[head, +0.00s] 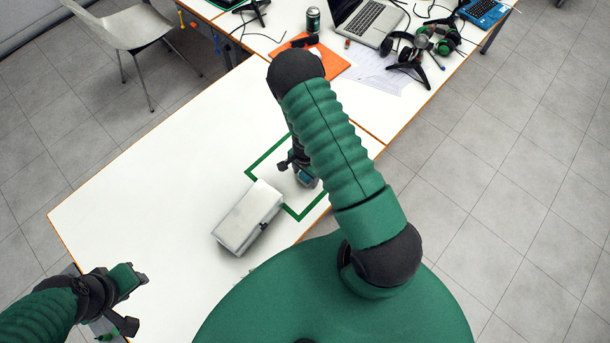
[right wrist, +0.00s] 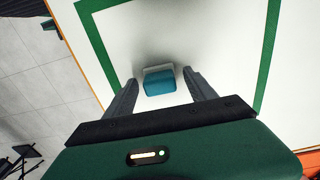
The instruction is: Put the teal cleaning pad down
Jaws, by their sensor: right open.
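The teal cleaning pad (right wrist: 159,81) lies on the white table inside the green outlined square (right wrist: 265,60). In the right wrist view my right gripper (right wrist: 154,84) is open, with one finger on each side of the pad and small gaps between. In the head view the right gripper (head: 297,165) is over the green square (head: 262,157), partly hidden by my right arm, and a bit of the pad (head: 306,181) shows below it. My left gripper (head: 133,298) is at the lower left by the table edge, its fingers apart and empty.
The left part of the table (head: 140,200) is clear. Beyond, a second table holds a laptop (head: 367,20), a can (head: 313,20), an orange folder (head: 325,60) and headphones (head: 400,45).

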